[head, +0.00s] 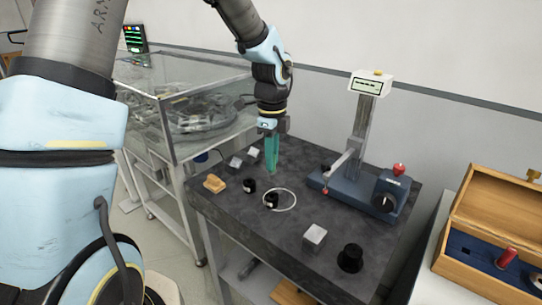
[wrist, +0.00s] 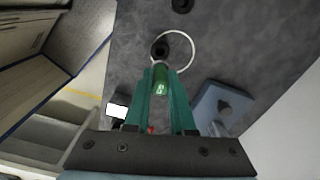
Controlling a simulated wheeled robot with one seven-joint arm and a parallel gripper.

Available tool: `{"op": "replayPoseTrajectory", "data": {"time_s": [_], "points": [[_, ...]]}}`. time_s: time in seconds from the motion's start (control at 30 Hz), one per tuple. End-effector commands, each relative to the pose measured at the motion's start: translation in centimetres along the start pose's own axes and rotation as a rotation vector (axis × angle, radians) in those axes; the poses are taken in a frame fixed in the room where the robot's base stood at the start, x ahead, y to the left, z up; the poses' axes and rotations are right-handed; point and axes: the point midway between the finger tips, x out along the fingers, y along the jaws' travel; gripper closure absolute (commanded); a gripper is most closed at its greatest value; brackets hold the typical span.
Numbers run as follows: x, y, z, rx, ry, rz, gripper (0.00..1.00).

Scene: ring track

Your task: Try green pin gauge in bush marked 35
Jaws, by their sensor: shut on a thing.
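My gripper (head: 271,168) points down over the dark bench, with teal fingers that also show in the wrist view (wrist: 162,100). It is shut on the green pin gauge (wrist: 160,83), whose shiny end shows between the fingertips; the fingers hide it in the head view. A small black bush (head: 271,200) stands at the left side of a white ring on the bench. A second black bush (head: 249,185) stands left of it. Both have a pale mark too small to read, so I cannot tell which is 35. In the wrist view a black bush (wrist: 160,48) lies just beyond the pin, apparently apart from it.
A blue height gauge stand (head: 365,190) stands at the back right of the bench (head: 300,215). Metal blocks (head: 315,236), a larger black piece (head: 350,258) and a tan piece (head: 214,183) lie about. A wooden case (head: 495,235) with a red pin is at right.

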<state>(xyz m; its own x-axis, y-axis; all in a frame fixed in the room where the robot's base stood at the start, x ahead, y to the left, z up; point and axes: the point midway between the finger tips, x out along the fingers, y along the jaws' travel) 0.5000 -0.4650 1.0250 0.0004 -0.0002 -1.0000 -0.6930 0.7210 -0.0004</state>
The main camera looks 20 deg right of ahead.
Motion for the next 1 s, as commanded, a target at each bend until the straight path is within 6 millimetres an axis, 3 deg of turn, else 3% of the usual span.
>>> {"op": "replayPoseTrajectory", "data": {"time_s": [0.53,1.0], "points": [[4.4,0.0,0.0,-0.001,0.000,0.000,1.00],[4.8,0.0,0.0,-0.002,0.000,0.000,1.00]]}}
